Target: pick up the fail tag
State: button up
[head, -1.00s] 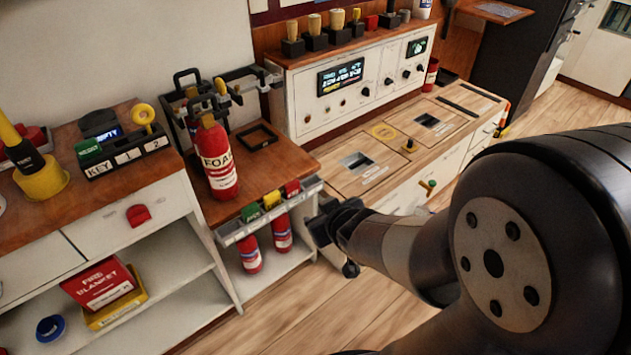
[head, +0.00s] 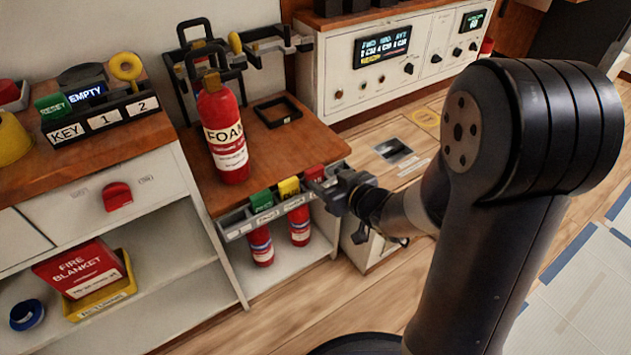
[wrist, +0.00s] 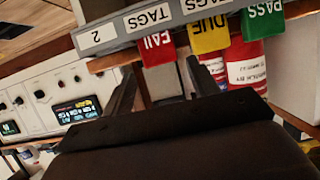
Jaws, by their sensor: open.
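The red FAIL tag (head: 315,171) sits in the tag rack (head: 236,233) on the front edge of the wooden counter, at the right end of a row with a yellow and a green tag. In the wrist view, which is upside down, the FAIL tag (wrist: 158,49) hangs beside the yellow DUE tag (wrist: 208,32) and the green PASS tag (wrist: 263,20). My gripper (head: 322,190) is right by the red tag in the head view. In the wrist view my gripper (wrist: 160,82) is open, its two fingers on either side of the FAIL tag's line, with nothing held.
A red FOAM extinguisher (head: 222,135) stands on the counter above the rack. Two small extinguishers (head: 261,247) stand on the shelf below it. A white console (head: 390,60) is behind to the right. Open wooden floor lies in front.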

aim_at(317, 172)
jog(key=b+x, duration=0.2)
jog(key=x, duration=0.3)
jog(key=shift+w+a, duration=0.15)
jog(key=shift+w, duration=0.05)
